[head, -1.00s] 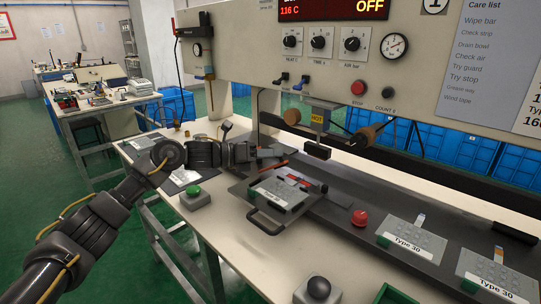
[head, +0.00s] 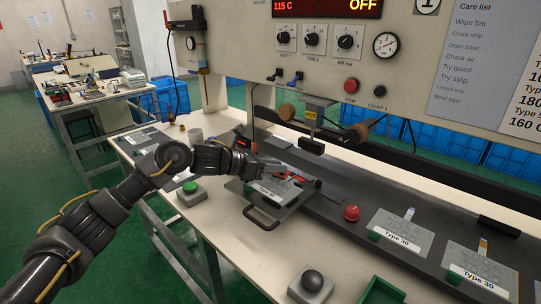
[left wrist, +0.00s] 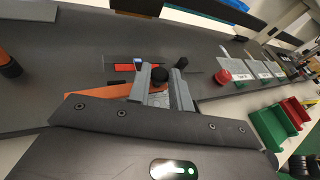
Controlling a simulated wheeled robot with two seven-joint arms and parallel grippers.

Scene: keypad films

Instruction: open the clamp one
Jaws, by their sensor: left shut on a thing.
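The sliding fixture plate with a front pull handle (head: 262,222) lies on the dark bench rail, with a "Type 30" keypad film on it. The clamp (head: 290,177), with red parts, sits at the plate's back. My left gripper (head: 268,168) is low over it and hides part of it. In the left wrist view my gripper's fingers (left wrist: 162,90) are shut on the clamp's black knob (left wrist: 160,75). An orange bar (left wrist: 100,92) and a red part (left wrist: 124,67) show beside the fingers. My right gripper is in neither view.
The press head with a "HOT" label (head: 311,115) hangs behind the plate. A green button (head: 190,187) stands to the left, a red knob (head: 351,212) to the right. Two more "Type 30" films (head: 405,230) lie at right.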

